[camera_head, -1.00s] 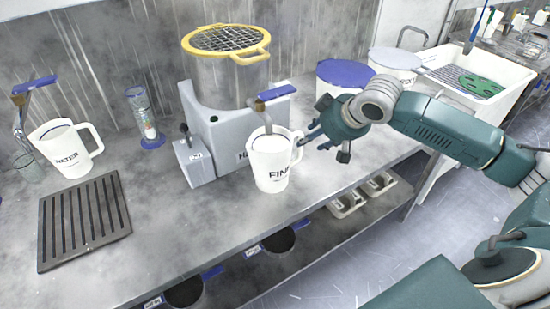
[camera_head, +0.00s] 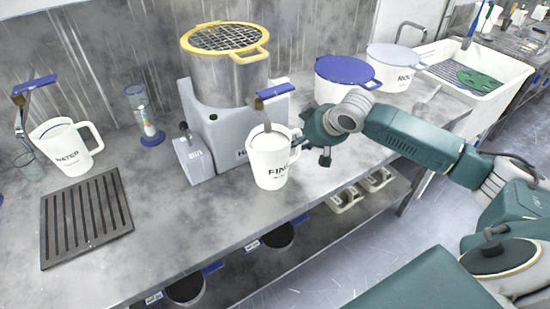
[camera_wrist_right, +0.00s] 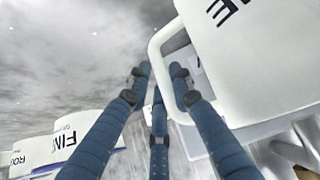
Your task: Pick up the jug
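A white jug marked "FINE" (camera_head: 268,163) stands upright on the grey counter, under the metal spout of the dispenser. Its handle is on its right side. My right gripper (camera_head: 303,141) is at that handle, its fingers partly hidden by the hand. In the right wrist view my right gripper (camera_wrist_right: 161,72) has its blue fingers spread and nearly straight on either side of the jug's white handle (camera_wrist_right: 160,45). I see no clear grip on it. The large white jug body (camera_wrist_right: 245,60) fills the upper right there. My left gripper is not in view.
A jug marked "WATER" (camera_head: 66,150) stands at left near a slotted dark drain grate (camera_head: 84,216). An hourglass-like timer (camera_head: 147,120) stands behind. Tubs with blue (camera_head: 347,70) and pale lids (camera_head: 394,56) stand right of the dispenser (camera_head: 222,130). The counter's front edge is close.

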